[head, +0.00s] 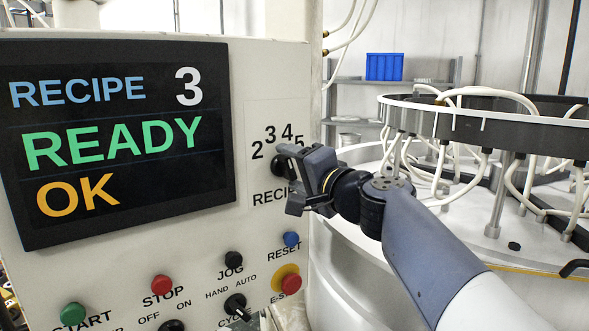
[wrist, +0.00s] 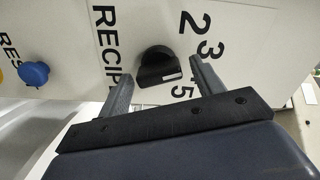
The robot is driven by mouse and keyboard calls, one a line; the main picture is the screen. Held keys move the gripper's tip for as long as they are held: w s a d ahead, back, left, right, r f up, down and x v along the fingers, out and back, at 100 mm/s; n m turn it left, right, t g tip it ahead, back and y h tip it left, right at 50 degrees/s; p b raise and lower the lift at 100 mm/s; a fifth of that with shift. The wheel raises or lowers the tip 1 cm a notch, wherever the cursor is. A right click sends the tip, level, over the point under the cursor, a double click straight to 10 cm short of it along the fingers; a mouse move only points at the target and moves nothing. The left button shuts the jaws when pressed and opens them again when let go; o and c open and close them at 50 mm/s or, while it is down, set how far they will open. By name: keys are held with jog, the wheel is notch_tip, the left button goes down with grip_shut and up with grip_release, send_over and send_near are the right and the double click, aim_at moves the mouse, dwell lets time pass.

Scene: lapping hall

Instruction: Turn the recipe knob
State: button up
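The recipe knob (wrist: 158,66) is a black round knob with a raised grip and a white mark, on the pale panel. Its mark faces the printed numbers 2 to 5; I cannot tell exactly which. In the head view the knob (head: 279,166) is partly hidden by my gripper (head: 288,179). In the wrist view my gripper (wrist: 161,72) is open, with one finger on each side of the knob and visible gaps between. Contact is not visible. The display (head: 120,140) reads RECIPE 3, READY, OK.
A round machine (head: 490,225) with white hoses stands at the right.

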jog(key=c, duration=0.9)
jog(key=shift+m, duration=0.3)
jog(key=m, duration=0.3)
jog(key=shift+f, duration=0.1)
jog(key=shift+f+m, duration=0.1)
jog(key=shift+m, duration=1.9)
jog(key=o, duration=1)
